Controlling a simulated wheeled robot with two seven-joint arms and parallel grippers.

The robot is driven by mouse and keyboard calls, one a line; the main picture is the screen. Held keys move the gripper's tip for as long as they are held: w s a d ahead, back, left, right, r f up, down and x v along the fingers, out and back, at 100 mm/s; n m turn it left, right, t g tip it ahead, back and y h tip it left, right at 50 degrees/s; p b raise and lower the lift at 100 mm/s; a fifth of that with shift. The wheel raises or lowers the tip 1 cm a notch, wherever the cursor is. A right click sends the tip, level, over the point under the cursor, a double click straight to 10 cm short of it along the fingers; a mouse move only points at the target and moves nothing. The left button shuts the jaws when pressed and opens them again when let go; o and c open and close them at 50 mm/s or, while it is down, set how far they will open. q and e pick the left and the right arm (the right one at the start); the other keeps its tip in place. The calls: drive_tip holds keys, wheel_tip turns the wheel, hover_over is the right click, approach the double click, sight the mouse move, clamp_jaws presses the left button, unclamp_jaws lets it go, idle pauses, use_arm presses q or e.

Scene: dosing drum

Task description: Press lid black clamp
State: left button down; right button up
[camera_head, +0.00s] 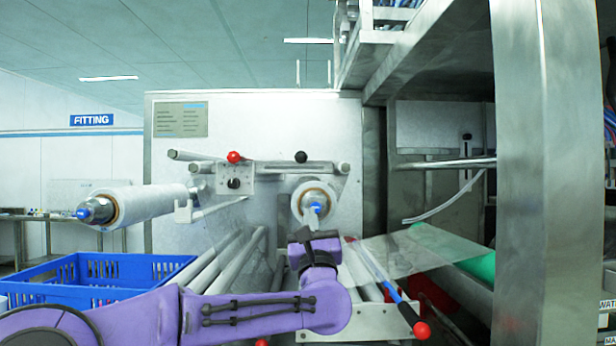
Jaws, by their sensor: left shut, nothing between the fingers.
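A black ball knob (301,157) sits on the metal bar (275,168) across the steel machine front; it is the black part that best fits the clamp, but I cannot tell for sure. A red ball knob (233,157) stands left of it, above a small plate with a dark knob. My left gripper (311,212) points up and away from me, below the black knob and apart from it in the picture. It is shut and empty, and overlaps the lower part of a small roll end (314,198) with a blue centre. My right gripper is out of view.
A white film roll (150,203) juts out at the left above a blue crate (95,272). A blue-handled rod with a red ball (421,330) lies to the right of my arm. A thick steel post (545,180) blocks the right side. Clear film and a green roller (470,258) lie behind the rod.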

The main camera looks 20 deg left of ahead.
sight(302, 162)
use_arm(q)
drive_tip(key=s+r+p+x, duration=0.1)
drive_tip(key=r+p+x, duration=0.1)
drive_tip(key=p+x, duration=0.6)
drive_tip(key=x, duration=0.4)
drive_tip(key=shift+r+p, duration=0.35)
drive_tip(key=shift+r, duration=0.05)
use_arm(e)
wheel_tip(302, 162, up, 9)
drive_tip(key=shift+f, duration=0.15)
use_arm(q)
drive_tip(key=shift+a+f, duration=0.1)
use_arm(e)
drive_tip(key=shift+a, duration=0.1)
